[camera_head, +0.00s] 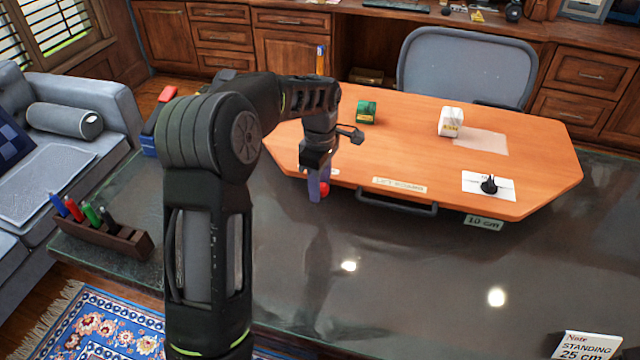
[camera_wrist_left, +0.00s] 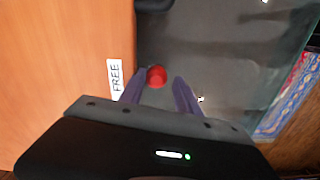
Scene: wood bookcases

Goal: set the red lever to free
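The red lever shows only as its round red knob (camera_head: 325,188) at the front left edge of the orange board, partly behind my left gripper (camera_head: 317,188). In the left wrist view the knob (camera_wrist_left: 156,76) shows between the tips of my two purple fingers, with gaps visible; I cannot tell whether either finger touches it. The fingers are apart. A white label reading FREE (camera_wrist_left: 115,78) lies on the board beside the knob. The lever's shaft is hidden. My right gripper is not in view.
The orange board (camera_head: 540,170) sits on a dark glossy table (camera_head: 420,280). On it are a green block (camera_head: 367,112), a white box (camera_head: 451,122) and a black knob (camera_head: 489,185). A dark handle (camera_head: 395,207) runs along its front. A pen holder (camera_head: 110,237) stands left.

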